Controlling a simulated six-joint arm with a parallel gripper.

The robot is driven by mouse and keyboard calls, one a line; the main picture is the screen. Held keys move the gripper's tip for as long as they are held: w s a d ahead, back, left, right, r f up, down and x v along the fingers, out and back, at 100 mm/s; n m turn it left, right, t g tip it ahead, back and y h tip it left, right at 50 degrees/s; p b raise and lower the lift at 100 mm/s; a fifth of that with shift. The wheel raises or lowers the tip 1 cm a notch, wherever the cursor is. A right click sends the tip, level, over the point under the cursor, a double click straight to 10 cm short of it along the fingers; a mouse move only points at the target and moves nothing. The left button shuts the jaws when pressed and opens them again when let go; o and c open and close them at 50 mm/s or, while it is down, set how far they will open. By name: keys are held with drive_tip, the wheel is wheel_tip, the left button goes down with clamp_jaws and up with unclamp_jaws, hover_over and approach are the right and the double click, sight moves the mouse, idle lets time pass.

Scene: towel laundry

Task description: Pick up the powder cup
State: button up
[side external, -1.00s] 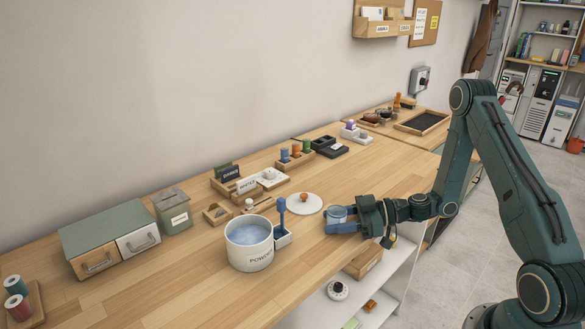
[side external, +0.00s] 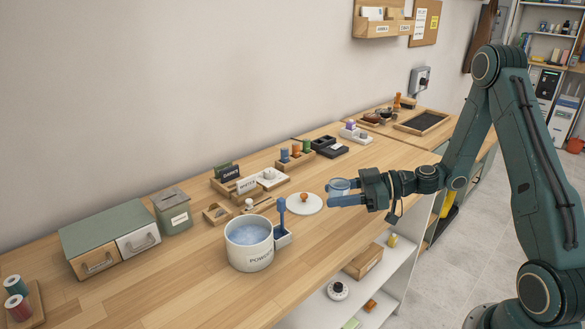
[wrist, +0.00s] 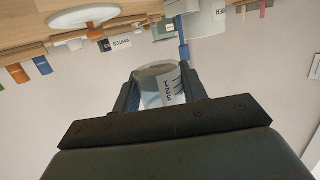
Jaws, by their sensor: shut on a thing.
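My gripper (side external: 346,194) is shut on the powder cup (side external: 339,186), a small pale cup held between the two blue fingers above the table's front edge. The cup also shows in the wrist view (wrist: 158,84), where it has a printed label and sits between the fingers (wrist: 158,92). Its base and contents are hard to make out. The white powder tub (side external: 250,245) stands to the left on the table, open and filled with bluish powder. A blue scoop (side external: 282,212) stands upright in a small holder beside it.
A round white lid with an orange knob (side external: 304,204) lies on the table behind the tub. Small trays and sorting signs (side external: 240,186) stand further back. A green-topped drawer box (side external: 110,240) is at left. The front left tabletop (side external: 190,285) is clear.

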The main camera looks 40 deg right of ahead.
wheel_tip(320, 180, up, 12)
drive_tip(key=shift+r, duration=0.15)
idle(0.4)
idle(0.6)
wheel_tip(320, 180, up, 5)
drive_tip(key=w+a, duration=0.2)
drive_tip(key=a, duration=0.9)
drive_tip(key=w+a, duration=0.2)
drive_tip(key=a, duration=0.9)
wheel_tip(320, 180, down, 16)
drive_tip(key=shift+w+d, duration=0.15)
drive_tip(key=shift+d, duration=0.05)
drive_tip(key=shift+r+m, duration=0.2)
drive_tip(key=shift+m, duration=0.1)
